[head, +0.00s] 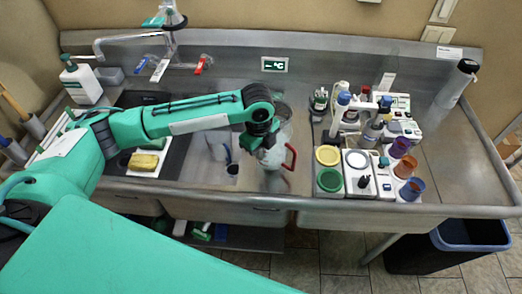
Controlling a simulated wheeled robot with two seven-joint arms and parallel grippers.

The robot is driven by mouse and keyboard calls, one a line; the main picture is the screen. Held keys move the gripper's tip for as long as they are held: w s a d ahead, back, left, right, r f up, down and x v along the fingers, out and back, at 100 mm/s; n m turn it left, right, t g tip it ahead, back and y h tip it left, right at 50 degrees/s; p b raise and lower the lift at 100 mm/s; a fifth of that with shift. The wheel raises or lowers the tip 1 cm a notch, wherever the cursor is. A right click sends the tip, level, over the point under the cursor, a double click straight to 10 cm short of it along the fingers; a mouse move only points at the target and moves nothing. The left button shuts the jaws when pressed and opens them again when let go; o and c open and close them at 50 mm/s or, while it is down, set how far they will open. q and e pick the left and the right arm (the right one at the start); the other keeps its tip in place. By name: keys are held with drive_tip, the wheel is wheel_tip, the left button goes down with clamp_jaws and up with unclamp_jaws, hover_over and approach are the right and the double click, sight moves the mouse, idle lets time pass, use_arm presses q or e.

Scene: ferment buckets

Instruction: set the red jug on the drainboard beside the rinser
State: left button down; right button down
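A clear jug with a red handle (291,157) stands or hangs over the steel counter at the middle of the head view. My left gripper (262,140) is at the jug's upper left side, with its dark wrist above. The fingers overlap the jug, and I cannot tell whether they are closed on it. Whether the jug's base touches the steel is unclear. The bare steel drainboard (447,150) shows at the right. My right gripper is not in view.
Right of the jug are a yellow-lidded tub (328,155), a green-lidded tub (330,180), and several bottles and cups. A yellow sponge (143,162) lies on a white tray at the left. A dark bin (450,250) stands below right.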

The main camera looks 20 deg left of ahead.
use_arm(q)
drive_tip(key=shift+f, duration=0.35)
drive_tip(key=shift+f, duration=0.1)
drive_tip(key=c, duration=1.6)
unclamp_jaws()
drive_tip(key=r+b, duration=0.1)
drive_tip(key=r, duration=0.3)
drive_tip(key=r+b, duration=0.1)
drive_tip(key=r, duration=0.3)
drive_tip(key=r+b, duration=0.1)
drive_tip(key=r, duration=0.3)
drive_tip(key=shift+s+a, duration=0.15)
drive_tip(key=shift+s, duration=0.2)
